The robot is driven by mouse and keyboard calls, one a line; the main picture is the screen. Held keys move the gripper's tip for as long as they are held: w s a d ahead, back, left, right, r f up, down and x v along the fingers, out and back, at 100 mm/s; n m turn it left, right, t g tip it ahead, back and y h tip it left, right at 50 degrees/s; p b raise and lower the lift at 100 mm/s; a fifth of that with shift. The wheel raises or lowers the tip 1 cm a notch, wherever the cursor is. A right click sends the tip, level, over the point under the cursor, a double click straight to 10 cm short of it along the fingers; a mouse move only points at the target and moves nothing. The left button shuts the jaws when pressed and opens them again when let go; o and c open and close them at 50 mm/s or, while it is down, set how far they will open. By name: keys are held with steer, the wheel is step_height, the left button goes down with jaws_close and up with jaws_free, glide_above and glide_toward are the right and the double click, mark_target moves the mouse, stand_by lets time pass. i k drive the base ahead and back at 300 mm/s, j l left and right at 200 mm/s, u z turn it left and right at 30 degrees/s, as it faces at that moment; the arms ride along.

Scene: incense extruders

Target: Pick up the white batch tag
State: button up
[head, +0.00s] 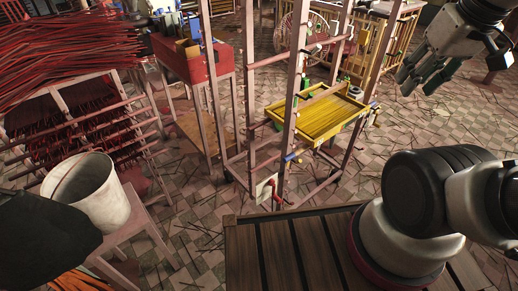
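A small white flat piece (265,188), which may be the white batch tag, shows low on the metal rack beside a red bent part. It is too small for me to read any marking or tell how it is attached. My gripper (420,82) is in the upper right, high above the tiled floor and well apart from the white piece. Its dark fingers point down and left, look spread apart, and hold nothing that I can see.
The upright rack (292,95) carries a yellow tray (320,122). A slatted wooden surface (285,250) is in front. A white bucket (88,192) stands on a stand at left, below bundles of red sticks (65,50). Tiled floor (395,128) is open at right.

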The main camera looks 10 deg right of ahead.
mark_target(351, 28)
steer(key=i+l+u, duration=0.1)
steer(key=l+u, duration=0.95)
steer(key=l, duration=1.4)
steer(key=i+l+z, duration=0.15)
steer(key=l+z, duration=0.35)
steer(key=i+l+z, duration=0.2)
steer(key=l+z, duration=0.3)
steer(key=i+l+z, duration=0.3)
steer(key=z, duration=0.15)
steer(key=i+l+z, duration=0.2)
steer(key=z, duration=0.3)
steer(key=i+z, duration=0.5)
steer(key=i+l+z, duration=0.1)
steer(key=i+z, duration=0.15)
steer(key=i, duration=0.9)
steer(key=i+u, duration=0.35)
steer(key=i+l+u, duration=0.2)
steer(key=u, duration=0.15)
steer(key=i+u, duration=0.15)
steer(key=u, duration=0.25)
steer(key=i+l+u, duration=0.1)
steer(key=u, duration=0.3)
steer(key=i+l+u, duration=0.1)
steer(key=u, duration=0.3)
steer(key=i+l+u, duration=0.15)
steer(key=u, duration=0.25)
